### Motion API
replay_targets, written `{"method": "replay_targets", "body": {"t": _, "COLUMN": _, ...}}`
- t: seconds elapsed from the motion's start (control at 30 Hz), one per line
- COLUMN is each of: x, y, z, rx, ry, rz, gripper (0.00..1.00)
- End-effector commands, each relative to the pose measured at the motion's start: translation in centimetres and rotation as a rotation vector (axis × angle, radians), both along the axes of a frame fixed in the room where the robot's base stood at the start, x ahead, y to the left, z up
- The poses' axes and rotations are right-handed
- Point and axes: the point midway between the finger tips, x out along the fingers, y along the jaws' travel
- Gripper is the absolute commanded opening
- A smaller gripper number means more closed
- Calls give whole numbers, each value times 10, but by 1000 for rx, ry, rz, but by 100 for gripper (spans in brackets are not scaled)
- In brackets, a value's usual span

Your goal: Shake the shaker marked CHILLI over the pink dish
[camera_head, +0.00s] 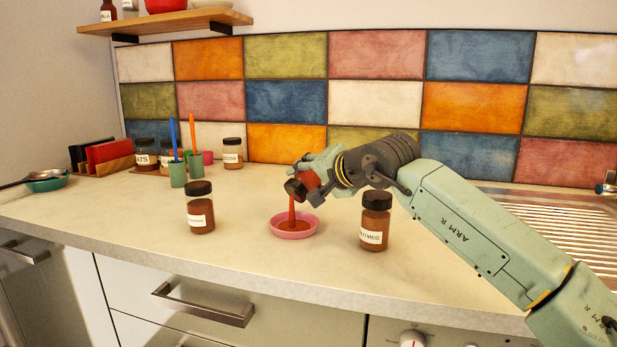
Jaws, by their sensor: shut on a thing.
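My gripper (310,168) is shut on a shaker (307,181) with red-brown contents and a dark cap. The shaker is tipped over, cap toward the lower left, above the pink dish (280,235). Its label is hidden, so I cannot read its name. A red stream runs from the cap down into the dish, and red-brown powder lies in the dish. The dish sits on the counter near its front.
A brown shaker (201,209) with an unreadable label stands left of the dish. A shaker marked NUTMEG (374,222) stands close on its right, below my arm. Jars (146,155) and green cups (178,174) stand further back. The counter's front edge is near.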

Motion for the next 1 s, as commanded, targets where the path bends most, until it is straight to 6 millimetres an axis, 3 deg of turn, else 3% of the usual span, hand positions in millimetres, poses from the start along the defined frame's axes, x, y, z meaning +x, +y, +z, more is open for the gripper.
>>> {"method": "replay_targets", "body": {"t": 1.0, "x": 0, "y": 0, "z": 15, "rx": 334, "ry": 298, "rz": 1, "gripper": 10}}
